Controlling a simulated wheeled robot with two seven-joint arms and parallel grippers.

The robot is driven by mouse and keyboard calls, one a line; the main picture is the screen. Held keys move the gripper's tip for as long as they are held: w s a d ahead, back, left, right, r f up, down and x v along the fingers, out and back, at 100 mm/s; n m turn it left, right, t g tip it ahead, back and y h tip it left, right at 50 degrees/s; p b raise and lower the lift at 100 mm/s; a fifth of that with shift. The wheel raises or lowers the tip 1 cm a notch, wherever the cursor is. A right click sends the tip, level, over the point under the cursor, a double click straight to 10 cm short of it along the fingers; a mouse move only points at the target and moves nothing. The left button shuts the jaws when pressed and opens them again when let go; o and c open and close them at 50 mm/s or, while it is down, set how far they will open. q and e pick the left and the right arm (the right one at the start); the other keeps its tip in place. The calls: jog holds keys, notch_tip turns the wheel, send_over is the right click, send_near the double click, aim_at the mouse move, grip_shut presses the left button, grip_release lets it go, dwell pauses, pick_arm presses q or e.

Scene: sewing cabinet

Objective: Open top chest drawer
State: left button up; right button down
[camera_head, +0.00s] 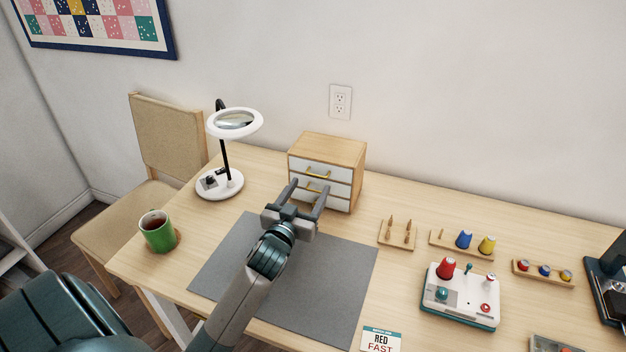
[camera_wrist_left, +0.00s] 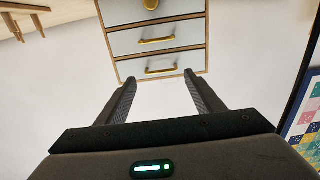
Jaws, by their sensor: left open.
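The small wooden chest (camera_head: 346,147) stands at the back of the table, with white drawer fronts and brass handles. Its top drawer (camera_head: 300,165) looks shut, and the drawer's brass handle (camera_head: 316,173) shows. My left gripper (camera_head: 309,186) is open and empty in front of the chest, its fingers pointing at the drawer fronts and covering part of the lower ones. The left wrist view is upside down: the top drawer's handle (camera_wrist_left: 161,70) is the lowest there, between and beyond the open fingertips (camera_wrist_left: 160,80), apart from them. My right gripper is not in view.
A magnifier lamp (camera_head: 221,183) stands left of the chest, and a green mug (camera_head: 158,232) at the left edge. A peg board (camera_head: 397,236), thread spools and a white device (camera_head: 461,298) lie to the right. The grey mat (camera_head: 335,280) in front is clear under my left arm.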

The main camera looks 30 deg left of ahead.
pick_arm(q)
jog(key=x, duration=0.4)
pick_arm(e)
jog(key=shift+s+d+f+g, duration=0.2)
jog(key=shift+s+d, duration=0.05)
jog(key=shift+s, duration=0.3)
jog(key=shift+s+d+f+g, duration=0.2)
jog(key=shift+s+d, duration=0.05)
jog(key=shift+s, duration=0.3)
